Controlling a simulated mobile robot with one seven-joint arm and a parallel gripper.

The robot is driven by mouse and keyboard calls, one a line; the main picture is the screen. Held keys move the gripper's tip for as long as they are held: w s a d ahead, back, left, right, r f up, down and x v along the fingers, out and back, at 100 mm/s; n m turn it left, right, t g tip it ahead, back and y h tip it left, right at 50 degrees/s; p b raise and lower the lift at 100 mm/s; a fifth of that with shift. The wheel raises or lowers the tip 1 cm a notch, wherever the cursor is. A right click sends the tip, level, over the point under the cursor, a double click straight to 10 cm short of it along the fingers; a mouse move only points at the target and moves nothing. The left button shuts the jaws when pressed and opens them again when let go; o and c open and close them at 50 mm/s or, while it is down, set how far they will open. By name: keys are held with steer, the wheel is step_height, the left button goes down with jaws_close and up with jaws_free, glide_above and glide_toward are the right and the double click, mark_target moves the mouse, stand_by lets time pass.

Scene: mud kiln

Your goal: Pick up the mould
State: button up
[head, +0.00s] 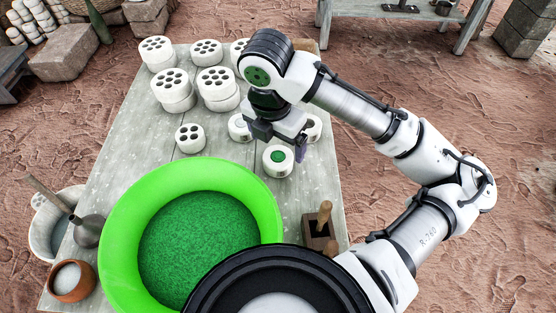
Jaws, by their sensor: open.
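A brown wooden box-like piece with upright wooden handles, which may be the mould (318,230), stands on the table right of the green basin. My arm's dark base part covers some of its surroundings. My gripper (279,146) is open, points down and appears to be above or just behind the green-topped piece. I cannot tell whether it touches anything. Nothing is visible between its fingers.
The grey plank table (130,130) holds several white perforated cylinders (172,88), some stacked. A bright green basin (122,225) of green granules fills the front. Bare table lies left of the cylinders.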

mark_target(278, 157)
steer(key=f, duration=0.5)
steer(key=w+f, duration=0.1)
steer(key=f, duration=0.1)
steer(key=shift+w+d+f, duration=0.1)
steer(key=shift+d+f, duration=0.05)
steer(key=shift+f, duration=0.15)
steer(key=c, duration=1.2)
steer(key=shift+r, duration=0.1)
step_height(278, 157, up, 20)
steer(key=p, duration=0.2)
